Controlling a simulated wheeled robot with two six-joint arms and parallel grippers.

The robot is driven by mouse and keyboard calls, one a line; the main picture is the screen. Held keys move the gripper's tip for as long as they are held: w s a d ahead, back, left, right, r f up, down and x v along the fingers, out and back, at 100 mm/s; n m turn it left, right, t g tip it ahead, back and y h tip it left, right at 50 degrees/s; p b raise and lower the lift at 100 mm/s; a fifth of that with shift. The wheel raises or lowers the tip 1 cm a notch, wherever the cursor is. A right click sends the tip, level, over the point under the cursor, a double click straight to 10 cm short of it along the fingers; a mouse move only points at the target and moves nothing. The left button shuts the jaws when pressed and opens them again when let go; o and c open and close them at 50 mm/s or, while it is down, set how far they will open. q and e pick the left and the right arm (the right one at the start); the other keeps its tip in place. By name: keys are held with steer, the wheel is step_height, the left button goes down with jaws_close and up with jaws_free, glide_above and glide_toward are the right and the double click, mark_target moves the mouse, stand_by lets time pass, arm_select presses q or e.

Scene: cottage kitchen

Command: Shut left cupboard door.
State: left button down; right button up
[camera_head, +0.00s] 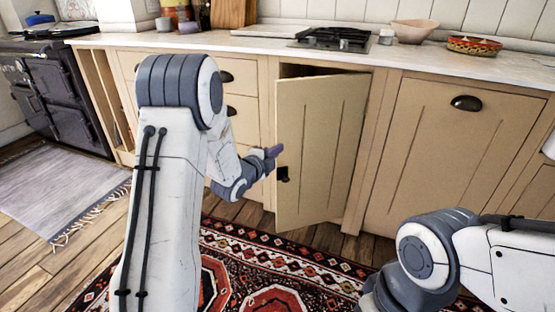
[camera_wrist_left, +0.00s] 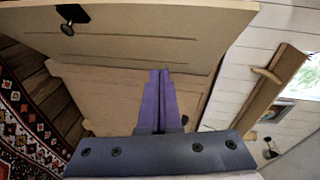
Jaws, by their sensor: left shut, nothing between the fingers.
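The left cupboard door (camera_head: 322,150) is a beige panel standing ajar. Its left edge is swung out from the cabinet front, and a dark gap shows above it. A black handle (camera_head: 283,174) is near its left edge. My left gripper (camera_head: 274,151) is shut and empty, beside that left edge. In the left wrist view, the purple fingers (camera_wrist_left: 159,95) are together, with their tips close to the lower edge of the door panel (camera_wrist_left: 150,35). I cannot tell whether they touch it. The handle also shows there (camera_wrist_left: 70,14). My right gripper's fingers are out of view.
The right cupboard door (camera_head: 450,150) is closed. The counter (camera_head: 240,42) above holds a hob (camera_head: 334,38), a pink bowl (camera_head: 413,30) and a patterned bowl (camera_head: 474,45). A patterned red rug (camera_head: 300,265) lies on the wooden floor in front. A dark stove (camera_head: 62,95) stands at left.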

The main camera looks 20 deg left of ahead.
arm_select(q)
steer(key=a+f+m+t+b, duration=0.1)
steer(key=a+f+t+b, duration=0.1)
steer(key=a+f, duration=0.15)
steer(key=b, duration=0.2)
glide_toward(283, 130)
steer(key=w+d, duration=0.3)
steer(key=shift+w+a+f+b, duration=0.15)
steer(key=shift+w+a+b, duration=0.2)
steer(key=shift+w+a, duration=0.8)
steer(key=shift+w, duration=0.15)
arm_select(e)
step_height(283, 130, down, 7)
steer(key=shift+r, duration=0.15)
